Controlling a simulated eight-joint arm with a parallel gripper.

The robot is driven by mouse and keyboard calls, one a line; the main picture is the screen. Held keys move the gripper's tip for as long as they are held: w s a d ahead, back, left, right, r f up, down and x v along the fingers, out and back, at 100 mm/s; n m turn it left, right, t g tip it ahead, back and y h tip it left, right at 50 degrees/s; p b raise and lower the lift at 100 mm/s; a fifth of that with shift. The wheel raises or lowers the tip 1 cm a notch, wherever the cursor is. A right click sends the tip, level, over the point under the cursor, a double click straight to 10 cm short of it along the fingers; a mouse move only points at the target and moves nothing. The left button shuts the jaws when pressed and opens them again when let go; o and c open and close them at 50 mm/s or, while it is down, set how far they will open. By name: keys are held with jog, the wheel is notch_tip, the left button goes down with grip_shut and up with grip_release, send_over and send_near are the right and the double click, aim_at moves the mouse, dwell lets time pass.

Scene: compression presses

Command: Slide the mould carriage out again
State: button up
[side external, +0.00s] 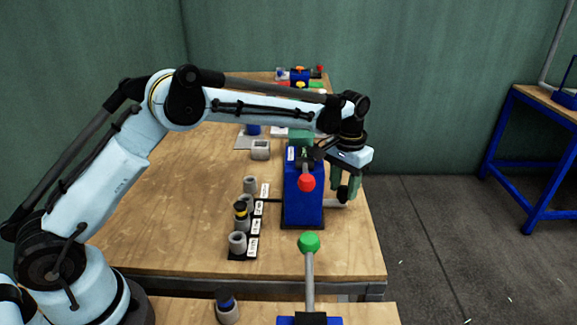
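A blue press (303,205) stands on the wooden table, with a red-knobbed lever (306,183) at its front. A grey flat piece (332,203), which looks like the end of the mould carriage, sticks out of the press's right side near its base. A black knob (342,194) stands at that end. My gripper (345,188) points down on the right of the press, its greenish fingers at the black knob. Whether the fingers are closed on the knob or only around it cannot be told. The inside of the press is hidden.
A black labelled rack (243,254) with several grey cylinders stands left of the press. In front, a green-knobbed lever (309,242) rises from another blue press (312,319). A grey block (260,150) and more items stand farther back. The table's left part is clear; its right edge (376,235) is close to my gripper.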

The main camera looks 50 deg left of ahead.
grip_shut()
jog(key=shift+w+a, duration=2.75)
jog(key=shift+w, duration=0.15)
jog(key=shift+o, duration=2.1)
grip_release()
jog(key=shift+s, duration=0.15)
